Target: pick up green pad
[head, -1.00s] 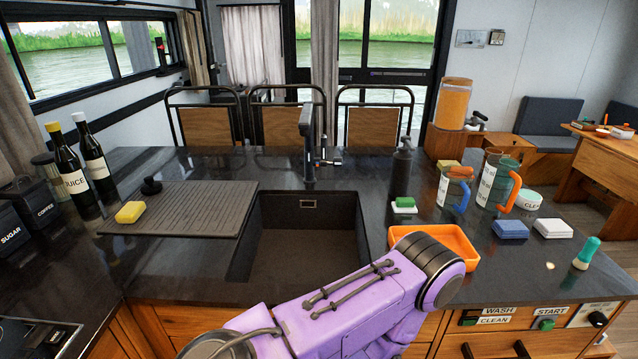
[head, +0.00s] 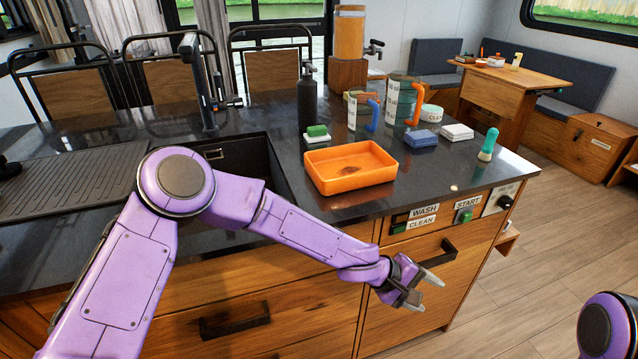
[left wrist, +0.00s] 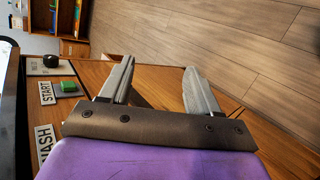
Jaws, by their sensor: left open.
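The green pad (head: 317,131) is a small green block with a white lower layer. It lies on the dark counter behind the orange tray (head: 383,185), left of the mugs. My left gripper (head: 428,292) is open and empty. It is in front of the cabinet drawers, below the counter's front edge, well below and to the right of the pad. In the left wrist view its two fingers (left wrist: 158,66) are apart with nothing between them. The pad does not show in that view. My right gripper is out of view.
A dark dispenser bottle (head: 308,100) stands just behind the pad. Mugs with blue (head: 373,115) and orange (head: 414,108) handles, a blue pad (head: 421,138) and a white pad (head: 457,131) stand to its right. The sink (head: 243,160) is at left, partly behind my arm.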

